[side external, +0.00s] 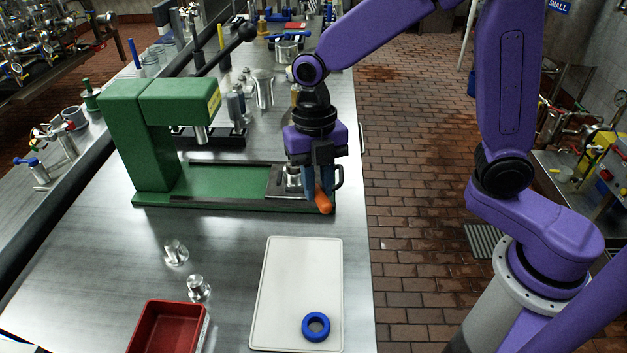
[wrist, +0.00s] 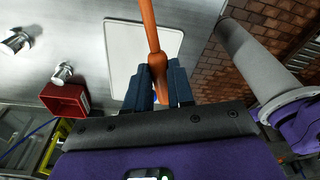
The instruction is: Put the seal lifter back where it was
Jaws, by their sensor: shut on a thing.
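The seal lifter, an orange tool (side external: 324,201), is in my gripper (side external: 314,187) above the right end of the green press base. In the wrist view the orange tool (wrist: 149,32) runs from between the blue fingers (wrist: 156,78) out past the top edge. The fingers are closed on its thicker part, and its far end is out of that view. From the side only a short orange length shows below the fingers; the rest is hidden by my gripper. I cannot tell which spot is the lifter's original place.
The green press (side external: 150,125) stands left of my gripper. A white board (side external: 290,265) bears a blue ring (side external: 316,326). Two metal fittings (side external: 175,253) and a red tray (side external: 135,340) lie to its left. Several vessels and tools crowd the bench behind. Bare steel lies before the press.

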